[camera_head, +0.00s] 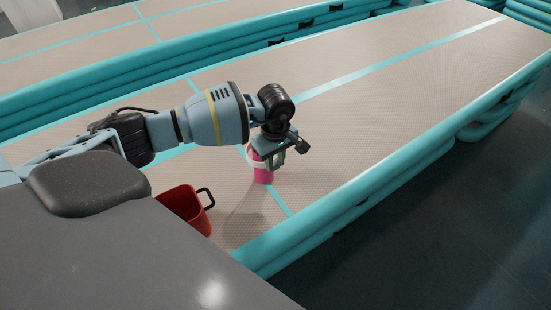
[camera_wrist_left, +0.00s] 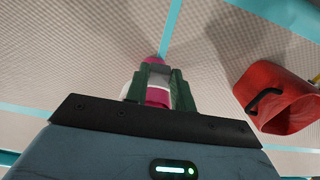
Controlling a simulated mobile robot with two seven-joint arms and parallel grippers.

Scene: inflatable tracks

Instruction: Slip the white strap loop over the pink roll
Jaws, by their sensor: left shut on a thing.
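The pink roll (camera_head: 263,174) shows below my left gripper (camera_head: 270,158), over the beige track. In the left wrist view the pink roll (camera_wrist_left: 158,97) fills the gap between the two green fingers of my left gripper (camera_wrist_left: 160,88), which is shut on it. The white strap loop (camera_head: 251,159) curves around the upper left side of the roll. In the wrist view a white part shows beside the left finger, and a pale band crosses the roll; the far side of the loop is hidden. I cannot tell whether the roll's base touches the track. My right gripper is not in view.
A red container with a black handle (camera_head: 185,207) stands on the track left of the roll, close to the grey surface (camera_head: 150,260) in front. Teal inflated edges (camera_head: 340,205) border the track. The track (camera_head: 400,110) is clear to the right.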

